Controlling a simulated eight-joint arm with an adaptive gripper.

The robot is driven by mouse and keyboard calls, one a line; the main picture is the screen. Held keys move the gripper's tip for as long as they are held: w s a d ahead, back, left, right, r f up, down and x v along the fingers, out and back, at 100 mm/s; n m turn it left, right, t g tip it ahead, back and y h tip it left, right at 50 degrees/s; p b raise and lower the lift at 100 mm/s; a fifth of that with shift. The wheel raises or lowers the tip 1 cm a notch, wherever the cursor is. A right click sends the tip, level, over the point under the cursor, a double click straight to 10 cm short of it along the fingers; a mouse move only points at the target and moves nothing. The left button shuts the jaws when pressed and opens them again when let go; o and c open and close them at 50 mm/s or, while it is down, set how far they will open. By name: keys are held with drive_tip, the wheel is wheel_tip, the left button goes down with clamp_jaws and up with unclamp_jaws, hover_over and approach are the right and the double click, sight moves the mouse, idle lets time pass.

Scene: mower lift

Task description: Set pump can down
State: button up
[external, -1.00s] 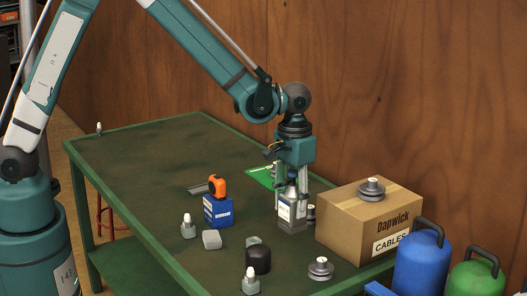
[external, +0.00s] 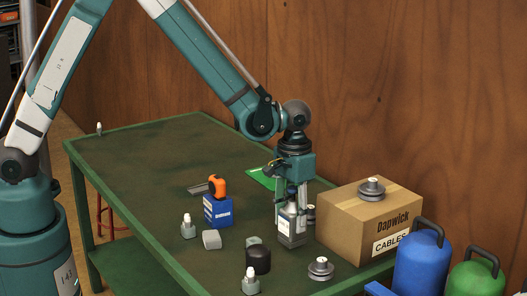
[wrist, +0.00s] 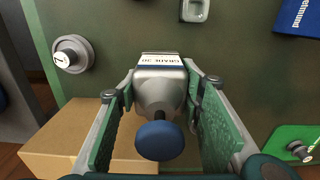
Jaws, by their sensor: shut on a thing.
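The pump can (external: 291,232) is grey with a white label and stands upright in my gripper (external: 291,204). It is over the green workbench (external: 160,160), left of the cardboard box. I cannot tell whether its base touches the bench. In the wrist view the can (wrist: 160,88) sits between the green finger pads, its blue knob toward the camera. My gripper (wrist: 160,100) is shut on it.
The cardboard box (external: 348,225) carries a grey pulley (external: 371,189). A black cylinder (external: 258,260), another pulley (external: 320,268) and a blue box (external: 218,212) with an orange tape measure (external: 217,186) are nearby. A green board (external: 262,178) lies behind. The bench's left side is mostly clear.

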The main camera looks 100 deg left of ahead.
sight(294, 188)
drive_tip(key=shift+f, duration=0.85)
drive_tip(key=shift+f, duration=0.15)
drive_tip(key=o, duration=1.4)
wheel_tip(294, 188, up, 12)
drive_tip(key=shift+r+p, duration=0.15)
drive_tip(key=shift+p, duration=0.2)
